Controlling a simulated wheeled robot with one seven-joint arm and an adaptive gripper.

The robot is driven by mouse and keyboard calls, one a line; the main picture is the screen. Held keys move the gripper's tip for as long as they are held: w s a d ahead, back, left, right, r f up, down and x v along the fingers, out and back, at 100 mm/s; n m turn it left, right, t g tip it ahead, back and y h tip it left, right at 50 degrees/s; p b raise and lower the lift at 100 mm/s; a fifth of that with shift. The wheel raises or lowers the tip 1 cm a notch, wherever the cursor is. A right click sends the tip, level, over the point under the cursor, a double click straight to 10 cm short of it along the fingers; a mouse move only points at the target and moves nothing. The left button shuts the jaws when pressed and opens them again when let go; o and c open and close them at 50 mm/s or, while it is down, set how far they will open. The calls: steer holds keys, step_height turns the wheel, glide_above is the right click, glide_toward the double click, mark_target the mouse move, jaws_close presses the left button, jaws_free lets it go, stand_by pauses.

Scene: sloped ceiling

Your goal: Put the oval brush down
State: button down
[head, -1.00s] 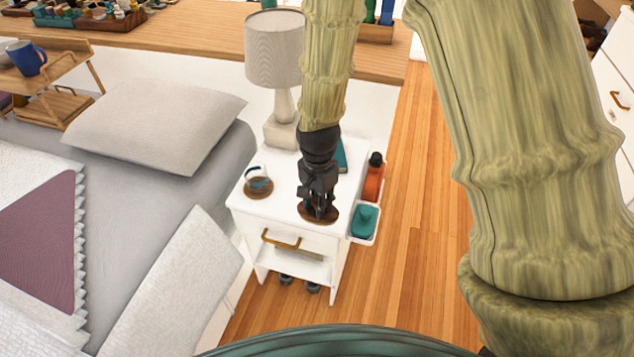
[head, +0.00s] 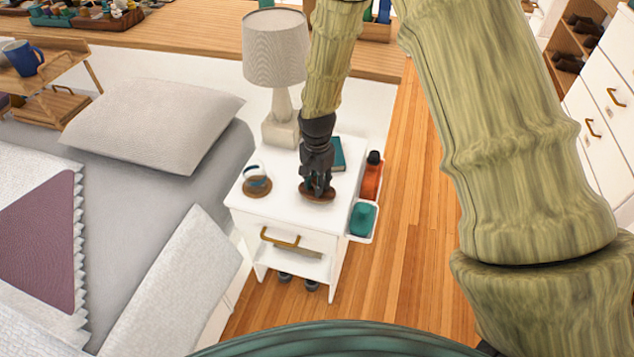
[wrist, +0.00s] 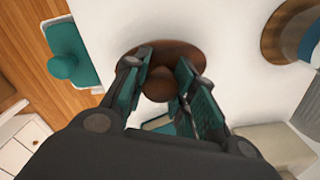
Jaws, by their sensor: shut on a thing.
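The oval brush (head: 322,198) is a brown oval with a small knob on top, over the front part of the white nightstand top (head: 285,208). My gripper (head: 317,186) points down above it. In the wrist view my gripper (wrist: 165,88) has its teal-padded fingers on both sides of the knob of the brush (wrist: 185,55), shut on it. The brush is low over the white top; I cannot tell whether it touches it.
A cup on a round coaster (head: 257,188) stands left of the brush. A lamp (head: 281,122) and a teal book (head: 338,152) are behind. An orange bottle (head: 371,178) and a teal lidded item (head: 362,218) sit in a side tray on the right.

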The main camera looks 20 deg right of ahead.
steer(key=shift+f, duration=0.15)
steer(key=c, duration=1.2)
jaws_free()
steer(key=shift+f, duration=0.1)
steer(key=shift+o, duration=0.2)
step_height(320, 180, up, 12)
